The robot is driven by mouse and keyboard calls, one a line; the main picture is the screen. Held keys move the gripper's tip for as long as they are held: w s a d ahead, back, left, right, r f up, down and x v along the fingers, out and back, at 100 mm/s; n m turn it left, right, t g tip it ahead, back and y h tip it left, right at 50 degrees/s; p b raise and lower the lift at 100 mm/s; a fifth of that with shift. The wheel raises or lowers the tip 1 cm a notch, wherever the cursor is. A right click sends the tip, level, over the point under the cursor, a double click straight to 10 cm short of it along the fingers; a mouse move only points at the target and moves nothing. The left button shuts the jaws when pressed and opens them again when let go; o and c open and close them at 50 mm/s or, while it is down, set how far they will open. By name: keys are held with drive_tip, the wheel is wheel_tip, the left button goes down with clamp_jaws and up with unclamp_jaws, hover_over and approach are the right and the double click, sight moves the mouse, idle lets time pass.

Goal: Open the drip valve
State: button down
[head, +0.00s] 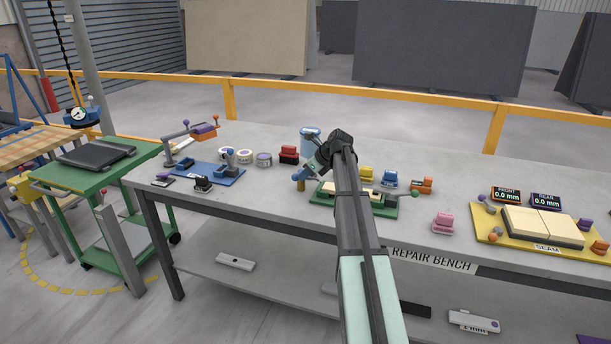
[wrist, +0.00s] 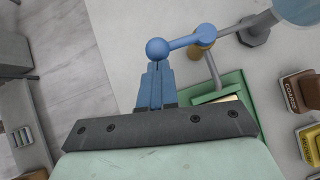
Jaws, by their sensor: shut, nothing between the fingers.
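The drip valve's blue lever (wrist: 182,43) ends in a round blue knob (wrist: 157,49). Its other end meets a round blue joint (wrist: 205,37) above a brass-coloured spout. A grey pipe runs from there toward a blue container (wrist: 300,8), cut off at the top right. In the head view the container (head: 311,134) stands at the back of the bench, partly behind my arm. My gripper (wrist: 157,66) is shut and empty, its blue-grey fingertips right at the knob. I cannot tell whether they touch it. In the head view my gripper (head: 304,172) is small and hard to separate from the lever.
A green tray (wrist: 222,85) with a pale slab lies close to the right of my fingers. Several coloured blocks, such as a yellow one (head: 366,173) and a pink one (head: 443,221), stand on the grey bench (head: 250,215). A blue board (head: 222,176) lies to the left.

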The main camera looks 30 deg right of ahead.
drive_tip(key=shift+a, duration=0.1)
drive_tip(key=shift+w+a+m+t+h, duration=0.1)
drive_tip(key=shift+a+m+t+h, duration=0.35)
drive_tip(key=shift+m, duration=0.25)
drive_tip(key=w+a, duration=0.5)
drive_tip(key=w, duration=0.2)
drive_tip(key=shift+w, duration=0.35)
drive_tip(key=shift+d, duration=0.25)
idle(1.1)
